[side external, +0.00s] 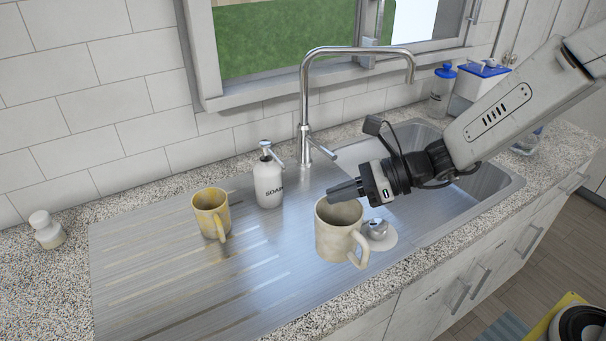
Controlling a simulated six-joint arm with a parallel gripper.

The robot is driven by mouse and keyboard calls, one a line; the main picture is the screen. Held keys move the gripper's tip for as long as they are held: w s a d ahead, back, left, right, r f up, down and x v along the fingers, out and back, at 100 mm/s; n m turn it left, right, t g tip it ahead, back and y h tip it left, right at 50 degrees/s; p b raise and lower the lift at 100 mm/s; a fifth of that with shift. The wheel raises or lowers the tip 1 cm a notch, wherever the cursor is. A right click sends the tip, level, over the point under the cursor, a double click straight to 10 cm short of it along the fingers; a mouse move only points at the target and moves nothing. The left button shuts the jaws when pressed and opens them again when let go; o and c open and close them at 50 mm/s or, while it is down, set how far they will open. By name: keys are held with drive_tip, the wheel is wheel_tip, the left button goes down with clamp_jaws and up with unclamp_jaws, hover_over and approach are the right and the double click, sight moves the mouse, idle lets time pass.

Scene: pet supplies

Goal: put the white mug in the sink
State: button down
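A large off-white mug (335,237) stands upright on the metal drainboard, close to the sink basin, with its handle toward the front right. My gripper (331,191) is just above the mug's rim, pointing left, with its fingers over the far side of the opening. Whether the fingers touch the mug is not clear, and the gap between them is hard to make out. The sink basin (487,189) is to the right, partly hidden by my arm.
A yellow mug (211,214) and a white soap bottle (268,183) stand on the drainboard to the left. A tall faucet (304,105) rises behind. A small silver item (376,228) on a white disc sits right of the white mug. Bottles stand behind the basin.

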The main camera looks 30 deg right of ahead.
wheel_tip(320, 180, up, 4)
drive_tip(key=shift+f, duration=0.25)
drive_tip(key=s+d+f+n+g+h, duration=0.1)
drive_tip(key=s+d+f+n+g, duration=0.25)
drive_tip(key=n+g, duration=0.4)
drive_tip(key=s+d+f+n+g+h, duration=0.1)
drive_tip(key=s+d+f+n+g, duration=0.1)
drive_tip(key=d+f+n+g, duration=0.4)
drive_tip(key=d+n+g+h, duration=0.7)
drive_tip(key=d+n+h, duration=0.4)
drive_tip(key=w+d+r+n+t+h, duration=0.3)
drive_tip(key=d+n+t+h, duration=0.15)
drive_tip(key=d, duration=0.35)
drive_tip(key=w+d+r+n+t+h, duration=0.2)
drive_tip(key=d+r+n+t+h, duration=0.15)
drive_tip(key=d+n, duration=0.35)
drive_tip(key=w+d+r+n+t+h, duration=0.25)
drive_tip(key=d+n+t+h, duration=0.2)
drive_tip(key=d, duration=0.45)
wheel_tip(320, 180, down, 20)
drive_tip(key=shift+a, duration=0.25)
drive_tip(key=shift+w+f, duration=0.1)
drive_tip(key=shift+f, duration=0.05)
drive_tip(key=shift+f, duration=2.8)
